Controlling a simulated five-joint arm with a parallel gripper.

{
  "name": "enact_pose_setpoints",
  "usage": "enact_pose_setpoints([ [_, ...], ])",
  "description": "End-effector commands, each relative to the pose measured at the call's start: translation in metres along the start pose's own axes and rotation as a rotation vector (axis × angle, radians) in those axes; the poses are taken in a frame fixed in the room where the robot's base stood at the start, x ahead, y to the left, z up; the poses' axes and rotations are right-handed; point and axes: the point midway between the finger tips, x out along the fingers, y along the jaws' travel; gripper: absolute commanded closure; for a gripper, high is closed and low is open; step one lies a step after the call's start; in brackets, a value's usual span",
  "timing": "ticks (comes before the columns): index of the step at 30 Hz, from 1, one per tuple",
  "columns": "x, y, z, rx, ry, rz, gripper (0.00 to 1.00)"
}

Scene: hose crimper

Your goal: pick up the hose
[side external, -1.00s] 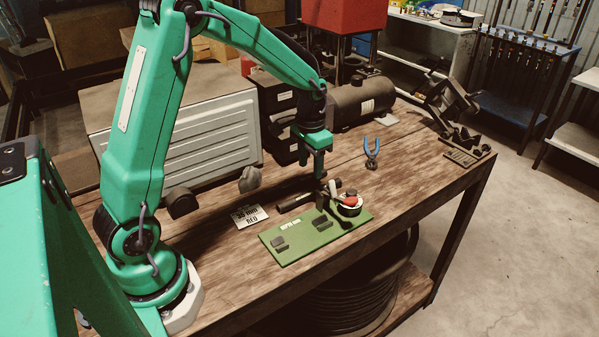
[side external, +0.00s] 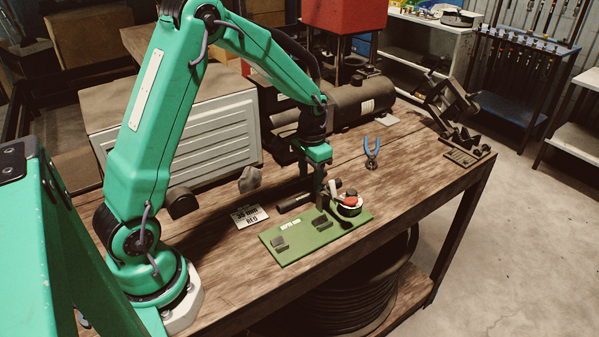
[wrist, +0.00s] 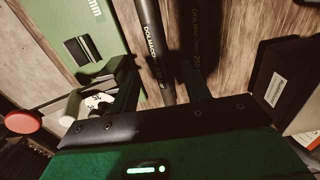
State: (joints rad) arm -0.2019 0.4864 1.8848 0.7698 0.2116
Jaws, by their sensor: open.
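The hose (side external: 290,203) is a short black tube lying on the wooden bench behind the green board. I cannot tell whether either finger touches the hose.
Blue-handled pliers (side external: 371,152) stand to the right. Bare bench lies between pliers and board.

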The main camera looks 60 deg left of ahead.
Motion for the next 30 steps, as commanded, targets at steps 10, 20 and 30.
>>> enact_pose_setpoints([
  [10,0.037,0.002,0.000,0.000,-0.003,0.001,0.53],
  [20,0.049,0.001,0.000,0.000,0.000,0.000,0.53],
  [30,0.048,0.001,0.000,0.000,0.000,0.000,0.53],
])
